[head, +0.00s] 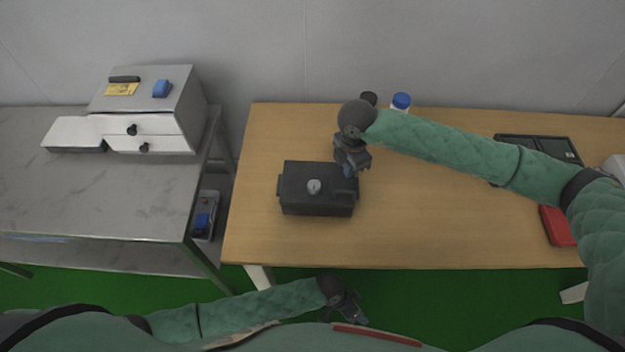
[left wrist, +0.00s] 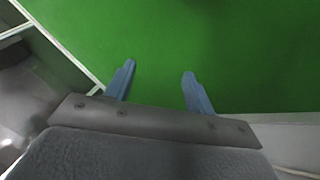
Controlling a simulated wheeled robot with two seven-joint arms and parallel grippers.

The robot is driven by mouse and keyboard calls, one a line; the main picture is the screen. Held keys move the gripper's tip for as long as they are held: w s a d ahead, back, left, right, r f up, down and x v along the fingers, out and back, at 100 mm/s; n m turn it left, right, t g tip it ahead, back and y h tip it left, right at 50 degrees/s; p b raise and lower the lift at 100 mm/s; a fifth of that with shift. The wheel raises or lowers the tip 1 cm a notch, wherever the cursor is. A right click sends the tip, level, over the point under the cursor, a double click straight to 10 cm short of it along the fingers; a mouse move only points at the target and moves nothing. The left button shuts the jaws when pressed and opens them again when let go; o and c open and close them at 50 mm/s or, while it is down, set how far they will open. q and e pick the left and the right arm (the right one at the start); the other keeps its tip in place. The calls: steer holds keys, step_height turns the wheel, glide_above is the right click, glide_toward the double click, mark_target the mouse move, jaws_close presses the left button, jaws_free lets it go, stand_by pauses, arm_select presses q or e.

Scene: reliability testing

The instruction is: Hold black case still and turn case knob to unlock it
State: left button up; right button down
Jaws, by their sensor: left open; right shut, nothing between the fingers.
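The black case (head: 300,204) sits on the wooden table, left of its middle. A light grey knob (head: 314,186) stands on its top face. My right gripper (head: 350,173) is shut and empty, just above or beside the case's back right corner; I cannot tell whether it touches the case. My left gripper (head: 356,314) is low in front of the table, away from the case. In the left wrist view its two blue fingers (left wrist: 158,82) are open with only green floor between them.
The wooden table (head: 440,235) has free room right of the case. Bottles with a blue cap (head: 401,102) and a black cap (head: 369,98) stand behind my right arm. A red box (head: 557,226) and a dark tray (head: 540,147) lie right.

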arm_select(q)
steer(key=s+d+r+m+g, duration=0.35)
steer(key=s+r, duration=0.25)
steer(key=r, duration=0.4)
steer(key=s+a+r+m+g+y, duration=0.45)
steer(key=a+r+m, duration=0.25)
steer(key=a, duration=0.2)
step_height(320, 180, up, 28)
steer(key=m+t+h, duration=0.2)
steer(key=m+t, duration=0.4)
steer(key=t, duration=0.1)
glide_above(313, 183)
steer(key=w+a, duration=0.3)
steer(key=shift+y, duration=0.25)
steer(key=x, duration=1.1)
steer(key=shift+f, duration=0.15)
